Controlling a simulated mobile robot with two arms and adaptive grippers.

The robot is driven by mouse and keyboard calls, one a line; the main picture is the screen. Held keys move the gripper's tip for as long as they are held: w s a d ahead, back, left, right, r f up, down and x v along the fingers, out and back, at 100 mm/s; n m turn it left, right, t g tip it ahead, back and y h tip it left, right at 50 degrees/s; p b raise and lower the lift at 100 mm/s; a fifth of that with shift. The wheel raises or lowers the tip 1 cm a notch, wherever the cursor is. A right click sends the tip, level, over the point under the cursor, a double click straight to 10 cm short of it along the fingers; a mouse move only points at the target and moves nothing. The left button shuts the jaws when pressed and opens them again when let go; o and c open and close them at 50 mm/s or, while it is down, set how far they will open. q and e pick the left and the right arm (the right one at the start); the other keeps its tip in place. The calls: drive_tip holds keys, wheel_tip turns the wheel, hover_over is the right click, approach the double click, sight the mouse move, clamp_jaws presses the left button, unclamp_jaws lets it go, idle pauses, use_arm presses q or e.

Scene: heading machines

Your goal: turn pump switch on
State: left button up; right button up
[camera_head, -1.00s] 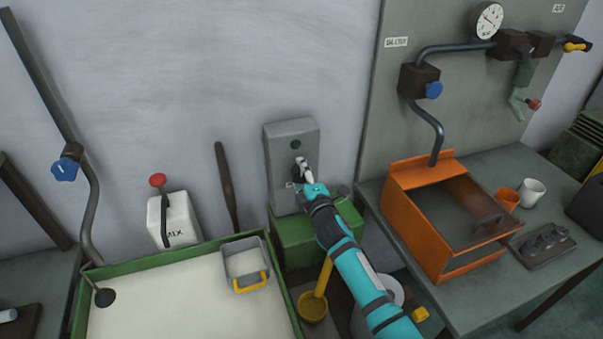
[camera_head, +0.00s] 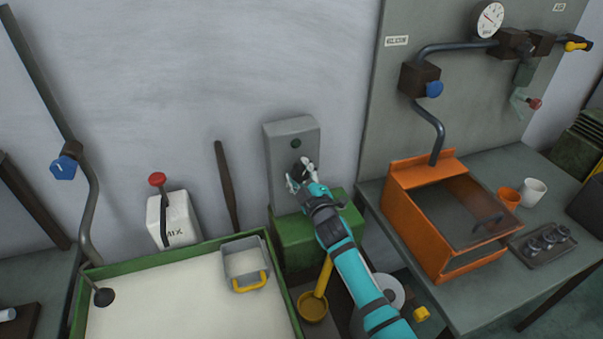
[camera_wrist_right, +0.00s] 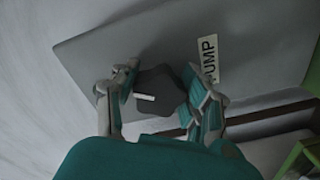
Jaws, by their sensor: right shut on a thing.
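The pump switch is a dark lobed knob (camera_wrist_right: 160,88) with a white mark, on a grey panel (camera_wrist_right: 115,45) lettered PUMP. In the head view the grey switch box (camera_head: 291,132) is on the wall, with a dark round spot above the knob (camera_head: 298,170). My right gripper (camera_head: 300,176) is at the box's front. In the wrist view my right gripper (camera_wrist_right: 158,90) has one finger on each side of the knob and is shut on it. Part of the knob is hidden by the fingers in the head view. My left gripper is not in view.
A green block (camera_head: 305,238) is under the switch box. A green-rimmed tray (camera_head: 150,262) with a grey scoop (camera_head: 243,264) stands to the left. An orange box (camera_head: 408,222) stands on the right table. A white MIX box (camera_head: 172,222) with a red knob stands further left.

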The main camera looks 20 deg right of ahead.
drive_tip(key=m, duration=0.6)
drive_tip(key=shift+a+f+m, duration=0.15)
drive_tip(key=shift+f+m, duration=0.1)
drive_tip(key=shift+m, duration=0.05)
drive_tip(key=m, duration=0.5)
drive_tip(key=shift+a+f, duration=0.1)
drive_tip(key=shift+a, duration=0.05)
drive_tip(key=shift+m, duration=0.3)
drive_tip(key=o, duration=0.9)
drive_tip(key=shift+o, duration=1.4)
drive_tip(key=s, duration=1.2)
drive_tip(key=shift+s+d, duration=0.1)
drive_tip(key=shift+d, duration=0.1)
